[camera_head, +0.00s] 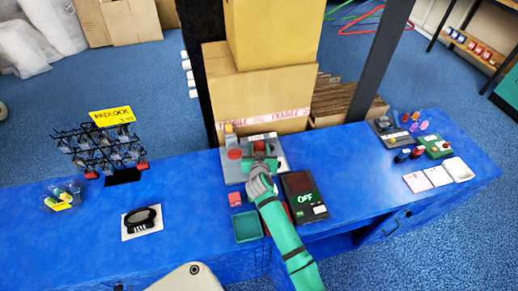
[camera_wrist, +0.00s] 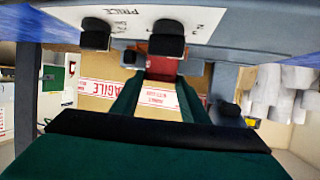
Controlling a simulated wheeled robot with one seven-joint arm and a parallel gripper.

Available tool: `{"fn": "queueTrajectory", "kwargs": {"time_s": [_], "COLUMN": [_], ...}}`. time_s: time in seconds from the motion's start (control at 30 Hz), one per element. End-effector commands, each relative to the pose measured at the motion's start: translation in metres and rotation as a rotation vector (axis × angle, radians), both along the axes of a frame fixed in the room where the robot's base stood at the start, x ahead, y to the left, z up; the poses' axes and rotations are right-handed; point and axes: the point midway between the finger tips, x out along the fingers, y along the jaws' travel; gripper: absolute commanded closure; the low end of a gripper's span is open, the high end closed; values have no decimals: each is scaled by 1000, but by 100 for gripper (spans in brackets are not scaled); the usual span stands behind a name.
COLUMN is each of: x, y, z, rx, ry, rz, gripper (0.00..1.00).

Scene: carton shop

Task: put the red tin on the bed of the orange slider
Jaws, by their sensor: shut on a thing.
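A grey fixture (camera_head: 232,172) stands on the blue counter with a small orange part (camera_head: 229,128) at its back left. A round red piece (camera_head: 235,154) sits on its left side; I cannot tell whether it is the red tin. My gripper (camera_head: 261,158) reaches over the fixture from the front, right of that piece. In the wrist view, its green fingers close on a red thing (camera_wrist: 163,66), which also shows in the head view (camera_head: 260,146) at the fingertips. The fingers and arm hide part of the fixture. I cannot tell whether the held thing touches the fixture.
A padlock rack (camera_head: 105,150) stands further left. Cartons (camera_head: 262,90) and a dark post rise behind. The counter's left front is mostly clear.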

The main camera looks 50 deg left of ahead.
Motion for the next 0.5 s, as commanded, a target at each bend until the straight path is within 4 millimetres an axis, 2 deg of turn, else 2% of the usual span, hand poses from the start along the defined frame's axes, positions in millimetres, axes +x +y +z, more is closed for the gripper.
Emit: {"fn": "queueTrajectory", "kwargs": {"time_s": [0.43, 0.47, 0.5], "x": [1, 1, 1], "y": [3, 3, 3], "z": [-7, -6, -6], "rx": [0, 0, 0], "ry": [0, -1, -1], "rz": [1, 1, 1], "gripper": [84, 55, 45]}}
